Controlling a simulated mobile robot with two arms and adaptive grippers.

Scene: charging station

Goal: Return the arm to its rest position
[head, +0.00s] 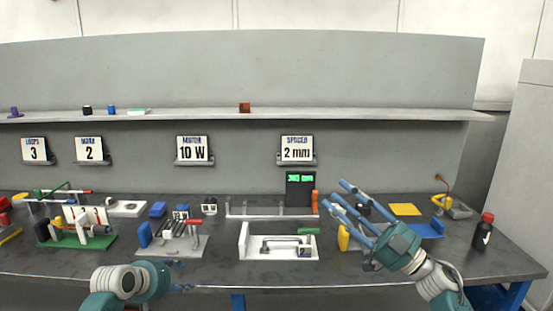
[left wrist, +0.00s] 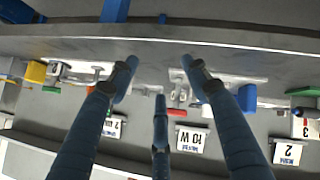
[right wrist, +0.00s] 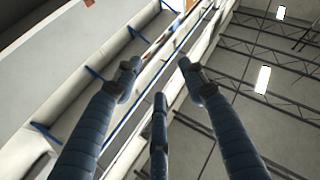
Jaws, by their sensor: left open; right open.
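My right gripper (head: 347,207) is raised over the right part of the workbench (head: 350,268), its blue fingers spread and pointing up and to the left. In the right wrist view its fingers (right wrist: 158,80) are apart with nothing between them. My left gripper (head: 180,287) is low at the bench's front edge, mostly hidden behind its own wrist. In the left wrist view its fingers (left wrist: 158,75) are apart and empty, with the bench appearing upside down beyond them.
A white tray (head: 245,250) and a green-lit display (head: 300,190) stand left of my right gripper. A dark red-capped bottle (head: 483,233) stands far right. A yellow item (head: 343,238) is close beneath the right fingers. A shelf (head: 200,115) runs along the back.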

